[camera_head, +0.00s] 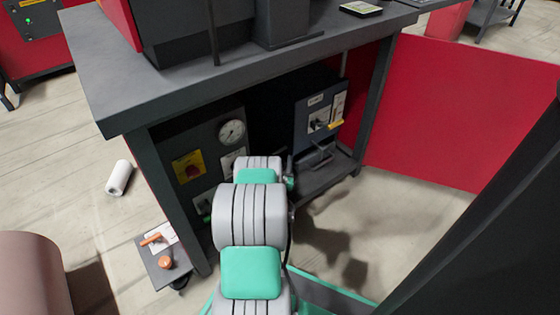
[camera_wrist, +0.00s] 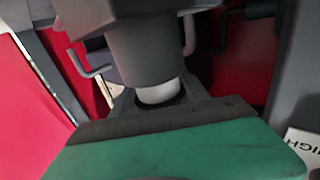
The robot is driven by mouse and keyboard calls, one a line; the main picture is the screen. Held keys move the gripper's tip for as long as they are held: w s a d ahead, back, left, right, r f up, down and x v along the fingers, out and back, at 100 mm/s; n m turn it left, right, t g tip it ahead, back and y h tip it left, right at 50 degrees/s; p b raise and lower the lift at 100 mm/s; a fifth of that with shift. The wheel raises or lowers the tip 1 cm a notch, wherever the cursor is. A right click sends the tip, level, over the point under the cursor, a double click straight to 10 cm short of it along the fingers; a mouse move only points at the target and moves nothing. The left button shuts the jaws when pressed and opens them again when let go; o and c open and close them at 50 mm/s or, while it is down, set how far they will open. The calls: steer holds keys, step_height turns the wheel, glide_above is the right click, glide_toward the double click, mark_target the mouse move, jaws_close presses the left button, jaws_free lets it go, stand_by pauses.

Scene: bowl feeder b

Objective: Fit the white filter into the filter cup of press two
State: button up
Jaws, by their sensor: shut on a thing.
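In the wrist view, the white filter (camera_wrist: 160,94) shows as a short rounded white end below the dark grey filter cup (camera_wrist: 146,52). My gripper (camera_wrist: 160,103) is shut on the filter, just under the cup. The filter's upper part is out of sight at the cup's mouth. I cannot tell how far inside it sits. In the head view, my arm reaches under the bench and hides the gripper, filter and cup.
The grey bench (camera_head: 110,92) stands over my arm, its legs close by. A gauge panel (camera_head: 190,160) and a switch box (camera_head: 318,125) sit beneath it. A white cylinder (camera_head: 119,178) lies on the floor at left. A small stand (camera_head: 160,272) holds orange items. Bent hooks (camera_wrist: 88,66) flank the cup.

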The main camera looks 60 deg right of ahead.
steer(key=shift+f, duration=0.7)
steer(key=o, duration=1.5)
steer(key=shift+f, duration=0.1)
steer(key=shift+a, duration=0.1)
steer(key=shift+p+v, duration=0.7)
steer(key=shift+v, duration=3.1)
